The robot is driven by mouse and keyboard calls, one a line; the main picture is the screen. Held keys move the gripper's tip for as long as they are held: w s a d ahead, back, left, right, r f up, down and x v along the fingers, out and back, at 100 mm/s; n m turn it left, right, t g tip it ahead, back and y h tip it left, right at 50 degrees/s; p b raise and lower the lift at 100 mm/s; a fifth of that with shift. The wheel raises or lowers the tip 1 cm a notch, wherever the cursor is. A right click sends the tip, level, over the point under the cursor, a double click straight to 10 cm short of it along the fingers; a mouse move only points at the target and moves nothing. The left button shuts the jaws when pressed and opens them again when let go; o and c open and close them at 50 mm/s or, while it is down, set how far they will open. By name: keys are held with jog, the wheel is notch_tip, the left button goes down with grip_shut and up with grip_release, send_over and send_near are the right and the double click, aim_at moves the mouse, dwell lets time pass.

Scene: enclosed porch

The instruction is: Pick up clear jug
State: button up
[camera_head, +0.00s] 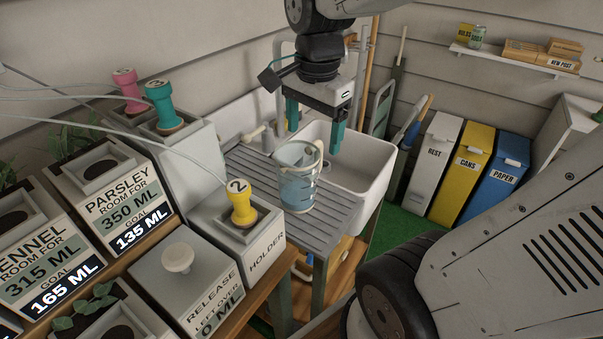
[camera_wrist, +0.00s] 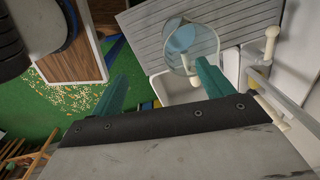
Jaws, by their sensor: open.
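The clear jug (camera_head: 297,176) stands upright on the grey ribbed drainboard (camera_head: 246,166) of the sink, in the middle of the head view. It has a bluish tint in its lower part; whether that is liquid I cannot tell. In the wrist view the jug (camera_wrist: 190,45) shows near the top, beyond the fingers. My gripper (camera_head: 315,130) has two teal fingers, spread apart with nothing between them. It hangs above the sink, behind and above the jug, apart from it.
The white sink basin (camera_head: 359,156) lies right of the jug, with a tap (camera_head: 257,132) at its back. A holder box (camera_head: 236,228) with a yellow numbered stamp-like knob (camera_head: 240,203) stands close at left. Labelled planter boxes (camera_head: 124,198) fill the left. Bins (camera_head: 468,165) stand at back right.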

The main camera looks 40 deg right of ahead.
aim_at(316, 143)
jog(key=w+d+f+m, duration=0.1)
jog(key=w+d+m, duration=0.1)
jog(key=w+m, duration=0.1)
jog(key=w+d+f+m, duration=0.2)
jog(key=d+m, duration=0.1)
jog(key=m, duration=0.3)
jog(key=w+d+f+m, duration=0.2)
jog(key=w+m, duration=0.1)
jog(key=m, duration=0.1)
jog(key=shift+w+d+m+g, duration=0.3)
jog(key=shift+d+m, duration=0.05)
jog(key=shift+m, duration=0.05)
jog(key=shift+f, duration=0.3)
notch_tip(316, 143, down, 7)
jog(key=c, duration=1.3)
